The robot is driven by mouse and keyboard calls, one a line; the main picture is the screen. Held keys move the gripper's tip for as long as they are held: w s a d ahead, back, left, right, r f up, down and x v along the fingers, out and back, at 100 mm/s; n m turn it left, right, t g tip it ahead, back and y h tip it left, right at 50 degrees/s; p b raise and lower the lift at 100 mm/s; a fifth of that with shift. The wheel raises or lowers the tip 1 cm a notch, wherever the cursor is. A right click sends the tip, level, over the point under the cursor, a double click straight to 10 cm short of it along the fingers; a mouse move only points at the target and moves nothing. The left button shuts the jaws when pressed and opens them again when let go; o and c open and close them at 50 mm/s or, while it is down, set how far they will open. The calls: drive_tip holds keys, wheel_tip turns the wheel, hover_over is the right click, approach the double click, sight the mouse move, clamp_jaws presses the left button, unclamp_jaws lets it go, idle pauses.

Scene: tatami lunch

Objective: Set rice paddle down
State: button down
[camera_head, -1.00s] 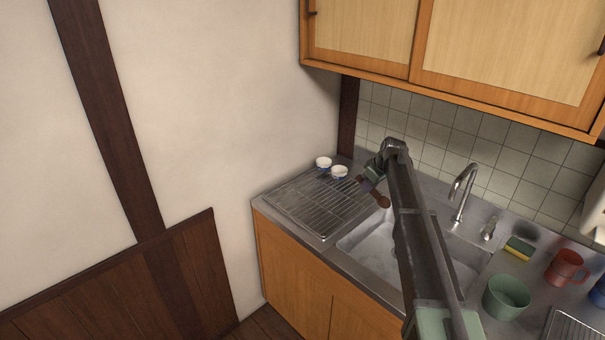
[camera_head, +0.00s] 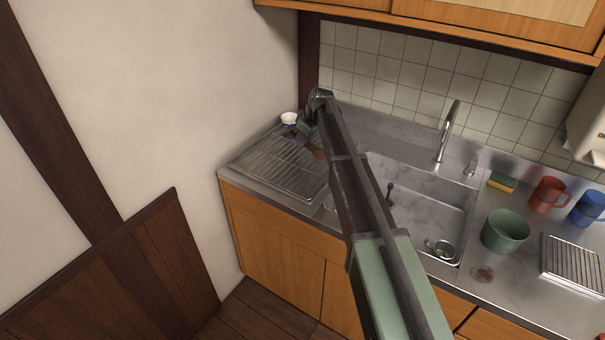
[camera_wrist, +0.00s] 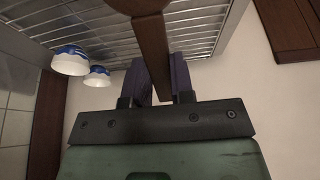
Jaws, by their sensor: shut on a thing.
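The brown rice paddle (camera_wrist: 152,45) is between the two purple fingers of my gripper (camera_wrist: 167,80) in the wrist view. My gripper (camera_head: 299,137) is shut on it. In the head view the gripper is over the far part of the metal draining rack (camera_head: 268,174), left of the sink. A small brown part of the paddle (camera_head: 318,153) shows beside my arm; the rest is hidden there. The rack also shows across the top of the wrist view (camera_wrist: 205,25). I cannot tell whether the paddle touches the rack.
Two white and blue bowls (camera_wrist: 70,62) stand near the rack's far end, close to the gripper; one (camera_head: 289,118) shows clearly in the head view. The sink (camera_head: 425,205), faucet (camera_head: 447,130), green pot (camera_head: 505,232) and red mug (camera_head: 548,194) lie rightward. The rack's front is clear.

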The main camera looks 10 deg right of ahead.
wheel_tip(320, 180, down, 10)
drive_tip(key=b, duration=0.7)
drive_tip(key=shift+w+a+r, duration=0.1)
drive_tip(key=shift+r, duration=0.1)
drive_tip(key=shift+r+p, duration=0.3)
drive_tip(key=shift+r, duration=0.05)
drive_tip(key=shift+f, duration=0.25)
drive_tip(key=c, duration=1)
unclamp_jaws()
drive_tip(key=shift+r, duration=0.1)
